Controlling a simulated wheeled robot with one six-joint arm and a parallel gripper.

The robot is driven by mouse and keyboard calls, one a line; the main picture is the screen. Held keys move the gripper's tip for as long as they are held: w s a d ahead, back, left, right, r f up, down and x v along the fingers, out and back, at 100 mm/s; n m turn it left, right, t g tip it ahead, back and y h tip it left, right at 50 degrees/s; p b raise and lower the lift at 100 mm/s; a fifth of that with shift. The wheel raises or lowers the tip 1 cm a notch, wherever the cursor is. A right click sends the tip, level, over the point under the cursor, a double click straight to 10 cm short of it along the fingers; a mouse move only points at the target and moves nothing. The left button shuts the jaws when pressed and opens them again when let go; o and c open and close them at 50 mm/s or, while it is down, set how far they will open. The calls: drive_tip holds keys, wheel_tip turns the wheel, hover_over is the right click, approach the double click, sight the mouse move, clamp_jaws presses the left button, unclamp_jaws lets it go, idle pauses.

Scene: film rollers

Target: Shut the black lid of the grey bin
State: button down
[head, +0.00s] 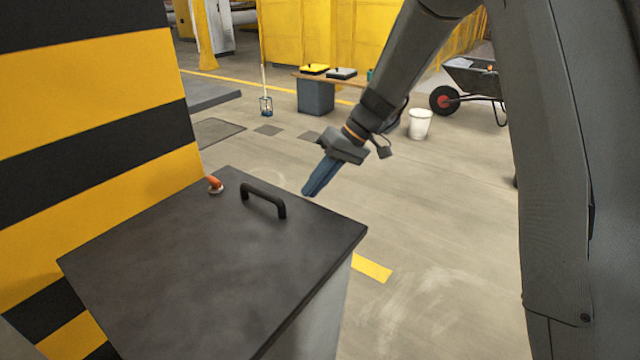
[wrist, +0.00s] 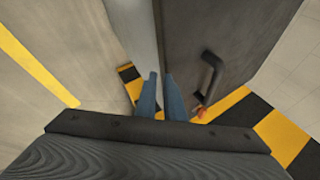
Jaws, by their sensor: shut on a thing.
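The black lid (head: 190,265) covers the top of the grey bin (head: 318,315) and looks nearly level. I see no clear gap between them from the head view. A black handle (head: 263,197) stands near the lid's far edge. It also shows in the wrist view (wrist: 211,75). My gripper (head: 306,192) is at the lid's far edge, right of the handle, its blue fingers pointing down. In the wrist view the fingers (wrist: 160,76) sit close together on either side of the lid's edge, shut on it. The bin's hidden sides cannot be seen.
A small orange-red thing (head: 215,184) is by the lid's far left corner. A yellow-and-black striped wall (head: 95,110) stands close on the left. A white bucket (head: 420,124) and a wheelbarrow (head: 470,80) are farther back. The floor right of the bin is clear.

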drive_tip(key=shift+s+a+f, duration=0.1)
drive_tip(key=shift+s+f, duration=0.4)
drive_tip(key=shift+f, duration=0.2)
drive_tip(key=w+d+r+p, duration=0.3)
drive_tip(key=w+d+r, duration=0.2)
drive_tip(key=d+r, duration=0.4)
drive_tip(key=s+d+r+m+h+p, duration=0.1)
drive_tip(key=s+d+m+h+p, duration=0.1)
drive_tip(key=s, duration=0.8)
drive_tip(key=s+d+r+m+h+p, duration=0.1)
drive_tip(key=s+d+p, duration=0.3)
drive_tip(key=s, duration=0.7)
drive_tip(key=s+d+r+m+t+h+p, duration=0.1)
drive_tip(key=s+d+m+h+p, duration=0.2)
drive_tip(key=s, duration=0.8)
drive_tip(key=shift+s+d+r+m+h+p, duration=0.2)
drive_tip(key=shift+d+m+h+p, duration=0.15)
drive_tip(key=shift+h, duration=0.25)
